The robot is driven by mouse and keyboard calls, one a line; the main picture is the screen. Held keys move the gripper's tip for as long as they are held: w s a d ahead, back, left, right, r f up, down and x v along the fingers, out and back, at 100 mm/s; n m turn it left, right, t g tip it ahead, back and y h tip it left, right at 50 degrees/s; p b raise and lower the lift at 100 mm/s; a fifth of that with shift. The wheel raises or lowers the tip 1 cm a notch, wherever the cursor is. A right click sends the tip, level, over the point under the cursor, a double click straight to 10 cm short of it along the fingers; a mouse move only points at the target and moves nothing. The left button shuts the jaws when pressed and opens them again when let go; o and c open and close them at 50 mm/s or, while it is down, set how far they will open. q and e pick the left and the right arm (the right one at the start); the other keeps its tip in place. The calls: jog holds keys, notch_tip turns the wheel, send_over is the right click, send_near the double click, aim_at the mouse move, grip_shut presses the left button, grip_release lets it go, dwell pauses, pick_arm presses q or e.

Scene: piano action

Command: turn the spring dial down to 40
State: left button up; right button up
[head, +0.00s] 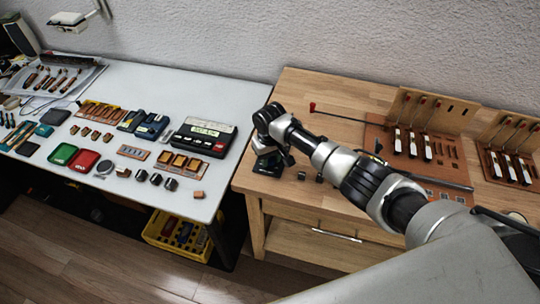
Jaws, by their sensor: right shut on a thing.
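My right gripper (268,148) points down at the left end of the wooden workbench. It is shut on a small part at the top of a dark device (266,165) standing near the bench's front left corner. I take this device to be the spring dial, but the gripper and wrist cover its top. No scale, pointer or number can be read on it. My left gripper is out of view.
Small dark blocks (301,176) lie right of the device. A red-tipped lever (313,106) and wooden key-action racks (426,112) stand farther right. The white table (228,95) at left holds many small parts and a tuner-like box (205,133). A yellow crate (176,247) sits below.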

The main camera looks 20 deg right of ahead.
aim_at(270, 159)
jog(key=n, duration=0.3)
jog(key=shift+n, duration=0.4)
jog(key=n, duration=0.3)
jog(key=shift+n, duration=0.3)
jog(key=n, duration=0.3)
jog(key=shift+n, duration=1.8)
jog(key=o, duration=0.9)
jog(key=shift+r, duration=0.1)
notch_tip(270, 159, up, 11)
jog(key=shift+f+b, duration=0.15)
jog(key=shift+b, duration=0.4)
